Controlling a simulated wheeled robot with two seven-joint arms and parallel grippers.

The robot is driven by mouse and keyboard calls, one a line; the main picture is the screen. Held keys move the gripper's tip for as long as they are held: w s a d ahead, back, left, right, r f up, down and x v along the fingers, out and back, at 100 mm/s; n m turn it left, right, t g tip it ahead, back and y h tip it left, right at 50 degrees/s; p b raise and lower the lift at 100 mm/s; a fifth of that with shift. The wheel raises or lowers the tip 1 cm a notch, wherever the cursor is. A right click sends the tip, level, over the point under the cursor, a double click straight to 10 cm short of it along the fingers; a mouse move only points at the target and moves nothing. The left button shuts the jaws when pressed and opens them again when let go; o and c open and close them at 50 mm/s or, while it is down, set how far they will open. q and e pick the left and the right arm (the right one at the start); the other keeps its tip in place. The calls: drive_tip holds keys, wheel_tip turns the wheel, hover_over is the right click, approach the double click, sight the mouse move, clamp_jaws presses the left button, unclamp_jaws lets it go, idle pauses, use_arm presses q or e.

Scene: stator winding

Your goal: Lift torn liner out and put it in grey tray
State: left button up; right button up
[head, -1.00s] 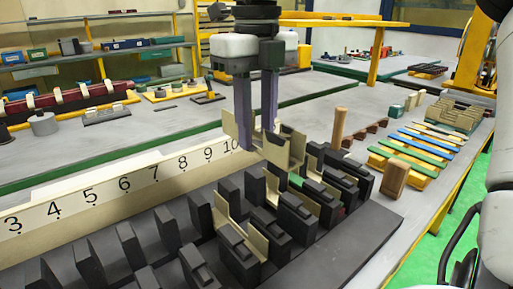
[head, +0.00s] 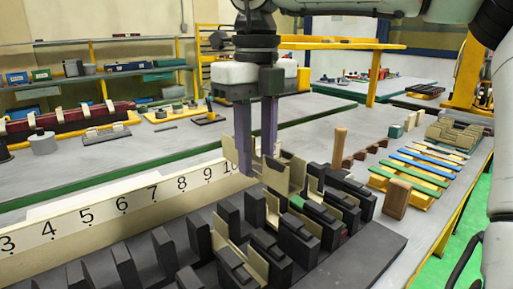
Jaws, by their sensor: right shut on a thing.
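My right gripper (head: 257,163) hangs down over the far right part of the dark slotted stator block (head: 350,262). Its two purple-grey fingers are shut on a beige, U-shaped folded liner (head: 287,175). The liner appears to be above the row of dark teeth; I cannot tell whether its lower edge still touches them. No tear can be made out at this size. Other beige liners (head: 257,262) stand in slots nearer the front. I cannot pick out the grey tray for certain. My left gripper is not in view.
A beige number strip (head: 120,212) runs behind the block on the left. To the right stand a wooden peg (head: 338,148), a wooden block (head: 397,198) and a yellow rack of coloured strips (head: 408,170). The grey bench behind the strip has clear room.

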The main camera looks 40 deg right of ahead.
sight(256, 168)
drive_tip(key=shift+f+b, duration=0.45)
drive_tip(key=shift+f, duration=0.3)
drive_tip(key=shift+f+b, duration=0.65)
drive_tip(key=shift+f, duration=0.4)
drive_tip(key=shift+f+b, duration=0.75)
drive_tip(key=shift+f, duration=0.3)
drive_tip(key=shift+f+b, duration=0.3)
drive_tip(key=shift+f, duration=0.15)
